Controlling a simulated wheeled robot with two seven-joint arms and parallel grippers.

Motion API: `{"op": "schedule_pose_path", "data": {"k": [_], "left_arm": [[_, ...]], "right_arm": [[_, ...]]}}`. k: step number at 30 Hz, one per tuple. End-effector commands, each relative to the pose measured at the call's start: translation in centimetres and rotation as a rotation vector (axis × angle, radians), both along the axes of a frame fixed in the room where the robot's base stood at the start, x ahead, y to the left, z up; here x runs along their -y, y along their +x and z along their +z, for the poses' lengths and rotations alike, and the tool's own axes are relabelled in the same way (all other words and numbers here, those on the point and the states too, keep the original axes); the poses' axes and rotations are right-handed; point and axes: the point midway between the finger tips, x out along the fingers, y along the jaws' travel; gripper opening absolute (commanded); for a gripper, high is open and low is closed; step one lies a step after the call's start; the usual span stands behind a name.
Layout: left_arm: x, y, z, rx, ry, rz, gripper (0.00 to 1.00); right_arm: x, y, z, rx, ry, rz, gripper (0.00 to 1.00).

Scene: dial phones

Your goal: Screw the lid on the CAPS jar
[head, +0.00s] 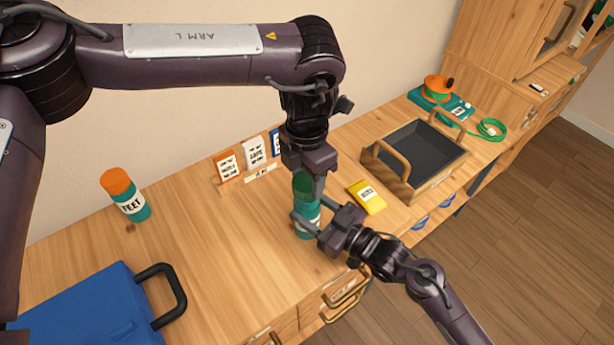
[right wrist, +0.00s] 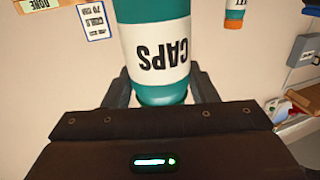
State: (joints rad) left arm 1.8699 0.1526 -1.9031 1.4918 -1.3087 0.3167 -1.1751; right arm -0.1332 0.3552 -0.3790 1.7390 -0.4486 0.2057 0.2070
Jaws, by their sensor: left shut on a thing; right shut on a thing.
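The CAPS jar (head: 313,213) is teal with a white label and stands upright near the front of the wooden counter. In the right wrist view the CAPS jar (right wrist: 158,50) fills the upper middle, its lettering upside down. My left gripper (head: 307,185) points straight down from above and is shut on a dark green part at the jar's top, which looks like the lid. The fingers partly hide it, so I cannot tell whether lid and rim meet. My right gripper (head: 307,224) comes from the lower right and is shut around the jar's body.
A second jar (head: 125,196) with an orange lid stands at left, behind a blue case (head: 80,310). Small label cards (head: 255,152) stand behind my left gripper. A yellow packet (head: 367,197) and a handled wooden tray (head: 437,182) are to the right. The counter between the jars is clear.

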Motion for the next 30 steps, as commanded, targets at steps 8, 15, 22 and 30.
{"op": "schedule_pose_path", "data": {"k": [8, 15, 22, 30], "left_arm": [[0.0, 0.0, -0.7, 0.002, -0.001, 0.000, 0.30], [0.0, 0.0, -0.7, 0.002, -0.001, 0.000, 0.30], [0.0, 0.0, -1.3, -0.001, -0.001, 0.000, 0.30], [0.0, 0.0, -2.5, 0.001, -0.001, 0.000, 0.30]], "right_arm": [[0.0, 0.0, 0.0, 0.001, -0.001, -0.001, 0.12], [0.0, 0.0, 0.0, 0.001, -0.001, -0.001, 0.12], [0.0, 0.0, 0.0, 0.001, -0.001, -0.001, 0.12], [0.0, 0.0, 0.0, 0.001, -0.001, -0.001, 0.12]]}}
